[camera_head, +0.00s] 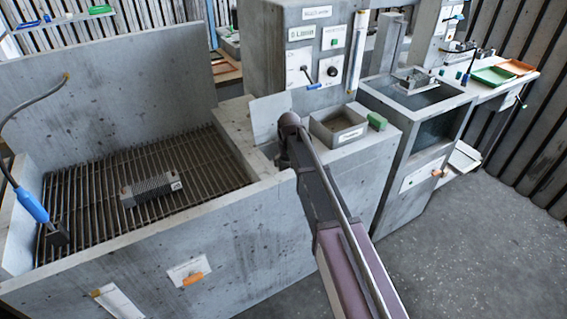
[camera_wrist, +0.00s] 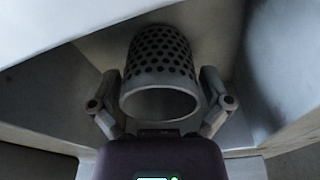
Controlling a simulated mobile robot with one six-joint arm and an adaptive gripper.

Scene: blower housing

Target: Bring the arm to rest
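In the wrist view my gripper (camera_wrist: 160,88) has its two fingers spread wide, one on each side of a grey perforated cylinder (camera_wrist: 160,60). The cylinder's round open end faces the camera. A narrow gap shows between each fingertip and the cylinder, so the gripper looks open and not clamped on it. In the head view my arm (camera_head: 325,205) reaches from the lower right up to the concrete housing (camera_head: 240,235), its far end beside an upright grey plate (camera_head: 270,115). My gripper and the cylinder are hidden there.
Pale walls (camera_wrist: 70,85) slope close around the gripper in the wrist view. A slatted grate (camera_head: 100,205) with a ribbed block (camera_head: 150,190) lies left of the arm. An open box (camera_head: 338,128) and control panel (camera_head: 318,60) stand near its end. Clear floor (camera_head: 450,250) lies right.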

